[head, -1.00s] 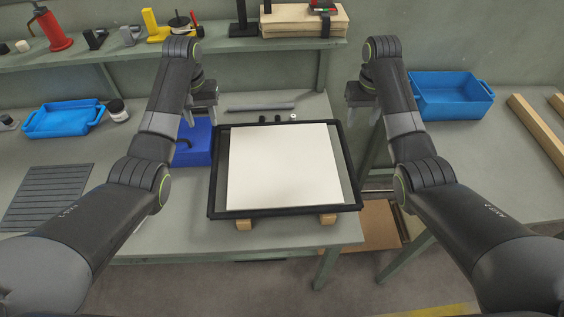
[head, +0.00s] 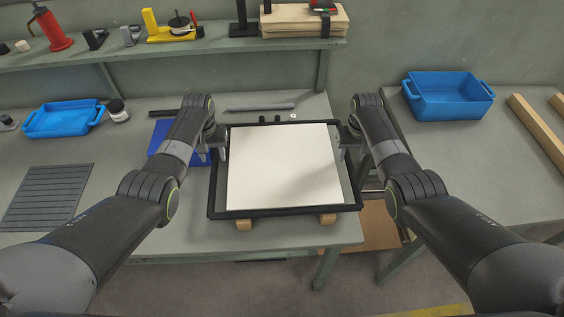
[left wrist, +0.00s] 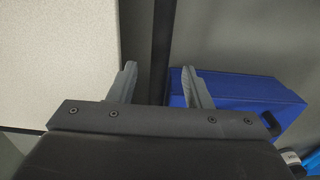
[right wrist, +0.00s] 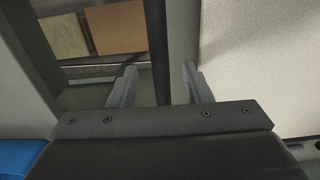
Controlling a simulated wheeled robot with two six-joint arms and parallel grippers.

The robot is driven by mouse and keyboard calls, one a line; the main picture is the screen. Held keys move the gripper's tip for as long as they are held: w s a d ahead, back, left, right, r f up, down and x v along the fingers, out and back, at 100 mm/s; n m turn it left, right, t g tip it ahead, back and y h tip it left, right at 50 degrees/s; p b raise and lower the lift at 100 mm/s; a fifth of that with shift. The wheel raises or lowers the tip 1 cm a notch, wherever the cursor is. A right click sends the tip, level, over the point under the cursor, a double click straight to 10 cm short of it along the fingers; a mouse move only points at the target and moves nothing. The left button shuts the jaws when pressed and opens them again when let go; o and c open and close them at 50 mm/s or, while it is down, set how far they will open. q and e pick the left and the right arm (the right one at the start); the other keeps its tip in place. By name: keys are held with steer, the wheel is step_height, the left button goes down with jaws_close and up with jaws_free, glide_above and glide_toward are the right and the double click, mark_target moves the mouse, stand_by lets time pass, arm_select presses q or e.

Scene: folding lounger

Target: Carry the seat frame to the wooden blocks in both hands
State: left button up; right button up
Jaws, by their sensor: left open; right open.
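The seat frame (head: 286,211) is a black rectangular frame around a pale panel (head: 283,165). It lies flat at the table's front, above two wooden blocks (head: 243,225) (head: 328,219) that show under its front bar. Whether it touches them is hard to tell. My left gripper (head: 219,150) is open at the frame's left bar; in the left wrist view the bar (left wrist: 161,45) runs between the open fingers. My right gripper (head: 346,143) is open at the right bar; in the right wrist view that bar (right wrist: 156,45) runs between its fingers.
A dark blue box (head: 165,135) stands close to my left gripper. A grey bar (head: 262,107) and small black parts lie behind the frame. Blue bins (head: 64,119) (head: 450,97) stand left and right. A gap separates the middle table from the right one.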

arm_select(q)
steer(key=shift+f, duration=1.1)
arm_select(e)
steer(key=shift+f, duration=1.15)
arm_select(q)
jaws_close()
arm_select(e)
jaws_close()
steer(key=shift+r, duration=0.1)
